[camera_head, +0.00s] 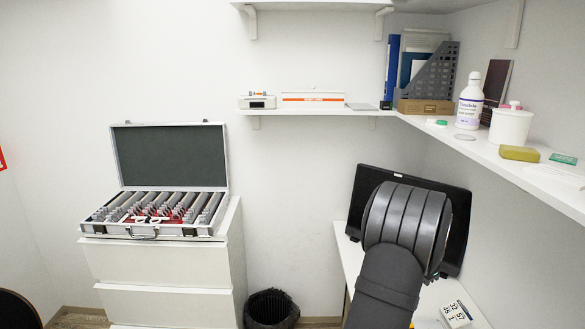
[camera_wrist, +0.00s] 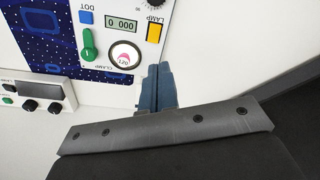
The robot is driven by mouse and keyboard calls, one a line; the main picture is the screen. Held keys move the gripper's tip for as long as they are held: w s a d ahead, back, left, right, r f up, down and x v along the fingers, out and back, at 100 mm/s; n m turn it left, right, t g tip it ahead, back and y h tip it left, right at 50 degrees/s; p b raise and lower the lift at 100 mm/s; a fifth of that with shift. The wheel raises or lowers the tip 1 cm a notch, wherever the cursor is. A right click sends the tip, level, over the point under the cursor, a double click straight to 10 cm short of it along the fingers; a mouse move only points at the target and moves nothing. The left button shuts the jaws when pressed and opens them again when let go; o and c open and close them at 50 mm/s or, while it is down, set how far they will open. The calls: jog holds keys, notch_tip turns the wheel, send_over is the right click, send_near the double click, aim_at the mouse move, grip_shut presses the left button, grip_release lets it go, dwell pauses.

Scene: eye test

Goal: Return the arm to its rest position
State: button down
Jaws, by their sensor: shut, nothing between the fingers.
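My gripper (camera_wrist: 159,69) shows in the wrist view with its two blue fingers pressed together, shut and empty. Its tips point up the picture, just below the lower edge of a white and blue device panel (camera_wrist: 72,57); I cannot tell if they touch it. In the head view my dark arm stands at the lower right, in front of a black monitor (camera_head: 459,195), and my gripper is hidden there.
The panel carries a green knob (camera_wrist: 88,47), yellow switch (camera_wrist: 155,32) and round button (camera_wrist: 125,57). A small box with knobs (camera_wrist: 52,91) is at left. An open lens case (camera_head: 170,157) sits on white drawers (camera_head: 160,262). A loaded shelf (camera_head: 545,185) runs above my arm; a bin (camera_head: 271,309) stands below.

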jog(key=shift+d+r+m, duration=0.25)
jog(key=shift+r+m, duration=0.8)
jog(key=shift+m, duration=0.55)
jog(key=c, duration=1.9)
grip_release()
jog(key=shift+c, duration=0.2)
jog(key=o, duration=1.9)
jog(key=s+a+r, duration=0.2)
jog(key=s+a+r+m, duration=0.1)
jog(key=s+a+r, duration=0.1)
jog(key=r, duration=0.1)
jog(key=s+a+r+m, duration=0.1)
jog(key=s+a+r, duration=0.1)
jog(key=s+r, duration=0.1)
jog(key=shift+r+g, duration=0.25)
jog(key=shift+g, duration=0.15)
jog(key=shift+o, duration=0.2)
notch_tip(320, 180, down, 10)
jog(key=shift+s+a+r, duration=0.25)
jog(key=shift+s, duration=0.15)
